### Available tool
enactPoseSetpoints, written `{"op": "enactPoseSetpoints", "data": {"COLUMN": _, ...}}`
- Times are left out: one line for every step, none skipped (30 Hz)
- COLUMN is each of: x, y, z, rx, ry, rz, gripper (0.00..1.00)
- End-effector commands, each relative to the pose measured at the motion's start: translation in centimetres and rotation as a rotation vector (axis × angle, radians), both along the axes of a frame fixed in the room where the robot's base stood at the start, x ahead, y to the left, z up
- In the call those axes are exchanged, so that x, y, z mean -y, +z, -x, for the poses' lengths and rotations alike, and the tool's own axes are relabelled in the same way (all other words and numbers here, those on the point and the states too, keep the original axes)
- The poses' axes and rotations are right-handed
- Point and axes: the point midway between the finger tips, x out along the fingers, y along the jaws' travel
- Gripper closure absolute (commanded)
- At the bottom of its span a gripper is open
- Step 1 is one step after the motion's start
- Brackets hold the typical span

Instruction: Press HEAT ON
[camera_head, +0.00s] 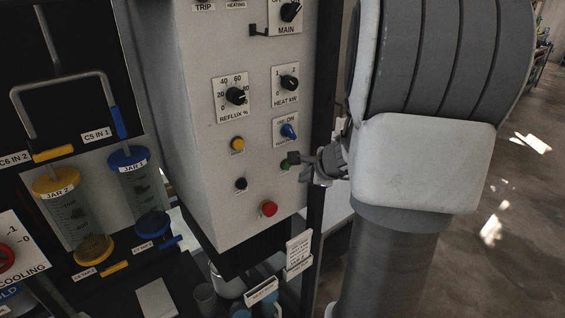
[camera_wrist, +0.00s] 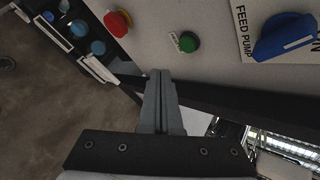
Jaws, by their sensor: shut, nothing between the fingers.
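A green push button (camera_head: 285,166) sits on the grey control panel (camera_head: 205,150), partly hidden by my gripper in the head view. The wrist view shows the green button (camera_wrist: 189,42) whole, with a small label beside it too small to read. My gripper (camera_head: 296,160) is shut and empty in front of the panel's right side, beside the button in the head view. In the wrist view the closed fingertips (camera_wrist: 160,74) point toward the panel, below and left of the button. They look apart from it.
A red button (camera_head: 269,208), a black button (camera_head: 240,184) and a yellow button (camera_head: 237,144) are nearby. A blue feed pump switch (camera_head: 288,131) is just above the green button. Jars (camera_head: 128,180) stand at left. Open floor lies at right.

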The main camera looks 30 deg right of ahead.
Motion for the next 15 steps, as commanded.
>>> {"op": "enactPoseSetpoints", "data": {"x": -0.2, "y": 0.1, "z": -0.8, "rx": 0.001, "ry": 0.003, "rz": -0.001, "gripper": 1.0}}
{"op": "enactPoseSetpoints", "data": {"x": -0.2, "y": 0.0, "z": -1.1, "rx": 0.0, "ry": 0.003, "rz": -0.003, "gripper": 1.0}}
{"op": "enactPoseSetpoints", "data": {"x": -0.2, "y": 0.0, "z": -1.6, "rx": 0.0, "ry": 0.002, "rz": -0.001, "gripper": 1.0}}
{"op": "enactPoseSetpoints", "data": {"x": -0.2, "y": 0.0, "z": -1.9, "rx": 0.001, "ry": 0.003, "rz": 0.0, "gripper": 1.0}}
{"op": "enactPoseSetpoints", "data": {"x": -0.2, "y": 0.0, "z": -2.1, "rx": 0.001, "ry": 0.003, "rz": 0.0, "gripper": 1.0}}
{"op": "enactPoseSetpoints", "data": {"x": -0.3, "y": 0.0, "z": -2.5, "rx": 0.0, "ry": 0.002, "rz": -0.001, "gripper": 1.0}}
{"op": "enactPoseSetpoints", "data": {"x": -0.3, "y": 0.0, "z": -2.7, "rx": 0.0, "ry": 0.002, "rz": -0.001, "gripper": 1.0}}
{"op": "enactPoseSetpoints", "data": {"x": -0.3, "y": 0.0, "z": -2.8, "rx": 0.0, "ry": 0.002, "rz": -0.002, "gripper": 1.0}}
{"op": "enactPoseSetpoints", "data": {"x": -0.3, "y": 0.0, "z": -3.0, "rx": 0.0, "ry": 0.001, "rz": -0.001, "gripper": 1.0}}
{"op": "enactPoseSetpoints", "data": {"x": -0.3, "y": 0.0, "z": -3.1, "rx": 0.001, "ry": 0.001, "rz": -0.001, "gripper": 1.0}}
{"op": "enactPoseSetpoints", "data": {"x": -0.3, "y": 0.0, "z": -3.2, "rx": 0.001, "ry": 0.001, "rz": -0.001, "gripper": 1.0}}
{"op": "enactPoseSetpoints", "data": {"x": -0.3, "y": 0.0, "z": -3.3, "rx": 0.001, "ry": 0.001, "rz": -0.001, "gripper": 1.0}}
{"op": "enactPoseSetpoints", "data": {"x": -0.3, "y": 0.0, "z": -3.3, "rx": 0.0, "ry": 0.0, "rz": 0.0, "gripper": 1.0}}
{"op": "enactPoseSetpoints", "data": {"x": -0.3, "y": 0.0, "z": -3.4, "rx": 0.0, "ry": 0.0, "rz": 0.0, "gripper": 1.0}}
{"op": "enactPoseSetpoints", "data": {"x": -0.3, "y": 0.0, "z": -3.4, "rx": 0.0, "ry": 0.0, "rz": 0.0, "gripper": 1.0}}
